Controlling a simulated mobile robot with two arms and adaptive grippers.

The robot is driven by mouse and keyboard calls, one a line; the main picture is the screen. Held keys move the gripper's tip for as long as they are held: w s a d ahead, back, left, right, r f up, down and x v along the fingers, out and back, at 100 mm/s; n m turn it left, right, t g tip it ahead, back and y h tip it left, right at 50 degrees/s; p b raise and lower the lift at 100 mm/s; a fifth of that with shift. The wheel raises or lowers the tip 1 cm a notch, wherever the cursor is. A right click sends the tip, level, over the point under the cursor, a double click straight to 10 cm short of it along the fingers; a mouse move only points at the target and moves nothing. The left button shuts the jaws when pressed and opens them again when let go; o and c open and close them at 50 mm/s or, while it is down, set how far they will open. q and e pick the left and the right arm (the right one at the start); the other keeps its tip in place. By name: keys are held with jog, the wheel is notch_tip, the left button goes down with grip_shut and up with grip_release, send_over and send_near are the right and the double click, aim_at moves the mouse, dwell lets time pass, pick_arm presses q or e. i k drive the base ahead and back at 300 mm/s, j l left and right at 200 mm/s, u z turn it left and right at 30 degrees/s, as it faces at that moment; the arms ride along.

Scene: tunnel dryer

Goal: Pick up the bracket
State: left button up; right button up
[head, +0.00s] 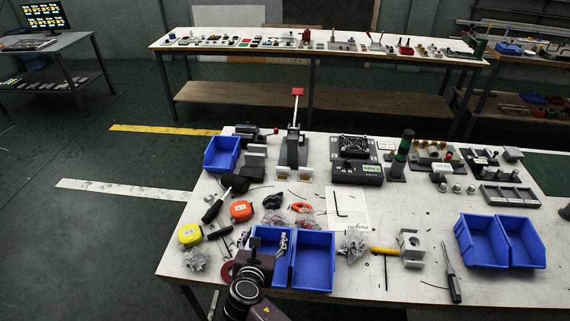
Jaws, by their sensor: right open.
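A grey metal bracket (411,242) with a round hole stands near the front edge of the table, right of centre. A yellow handle (384,251) reaches its left side; I cannot tell whether they touch. My right gripper (254,251) is low in the head view, left of the bracket and apart from it. It is open, beside the left one of two blue bins, and its arm hides part of that bin and the table edge. My left gripper is not in view.
A bag of small parts (354,243) and the yellow handle are left of the bracket. A screwdriver (451,274) and two more blue bins (521,240) are to its right.

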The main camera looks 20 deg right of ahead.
aim_at(283, 173)
jog(key=i+l, duration=0.3)
jog(key=i, duration=0.15)
jog(key=i+l, duration=0.25)
jog(key=i, duration=0.15)
